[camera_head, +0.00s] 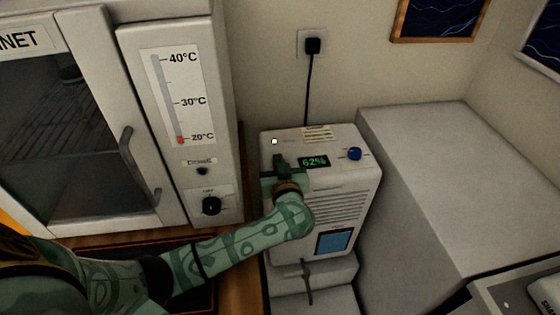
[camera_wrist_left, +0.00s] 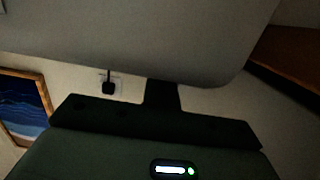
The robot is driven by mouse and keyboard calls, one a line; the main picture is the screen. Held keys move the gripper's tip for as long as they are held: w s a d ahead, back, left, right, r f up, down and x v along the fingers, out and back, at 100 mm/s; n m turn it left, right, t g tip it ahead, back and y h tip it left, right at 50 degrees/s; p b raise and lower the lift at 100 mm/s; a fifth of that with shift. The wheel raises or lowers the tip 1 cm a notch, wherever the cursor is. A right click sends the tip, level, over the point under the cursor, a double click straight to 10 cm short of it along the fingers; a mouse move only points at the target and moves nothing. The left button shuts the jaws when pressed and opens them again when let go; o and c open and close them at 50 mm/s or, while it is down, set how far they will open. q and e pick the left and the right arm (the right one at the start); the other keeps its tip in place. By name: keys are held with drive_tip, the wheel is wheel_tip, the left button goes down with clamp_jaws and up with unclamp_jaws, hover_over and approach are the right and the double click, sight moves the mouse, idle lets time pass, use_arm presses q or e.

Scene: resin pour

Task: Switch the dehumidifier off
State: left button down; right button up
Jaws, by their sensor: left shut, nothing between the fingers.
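The dehumidifier (camera_head: 345,190) is a pale box standing below a wall socket. Its top panel has a lit display (camera_head: 313,162) reading about 62%, a blue knob (camera_head: 355,153) at the right and a small bright white spot (camera_head: 275,142) at the upper left. My left gripper (camera_head: 279,159) is shut and empty at the left of the panel, just below the white spot. I cannot tell if it touches. In the left wrist view, which looks upside down, the dehumidifier (camera_wrist_left: 130,40) fills the top and hides the tips of my gripper (camera_wrist_left: 161,92). My right gripper is not in view.
A cabinet (camera_head: 225,120) with a thermometer scale and a black knob (camera_head: 211,206) stands close at the left. A large grey block (camera_head: 430,160) stands at the right. The black plug (camera_head: 313,46) and cord run down the wall behind the dehumidifier.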

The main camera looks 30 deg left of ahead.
use_arm(q)
drive_tip(key=shift+w+r+p, duration=0.1)
drive_tip(key=shift+r+p, duration=0.2)
drive_tip(key=shift+p, duration=0.75)
drive_tip(key=shift+f+b, duration=0.3)
drive_tip(key=shift+f, duration=0.05)
drive_tip(key=p+v, duration=0.4)
drive_tip(key=v, duration=1.2)
drive_tip(key=shift+r, duration=0.4)
drive_tip(key=shift+s+f, duration=0.1)
drive_tip(key=shift+s, duration=0.1)
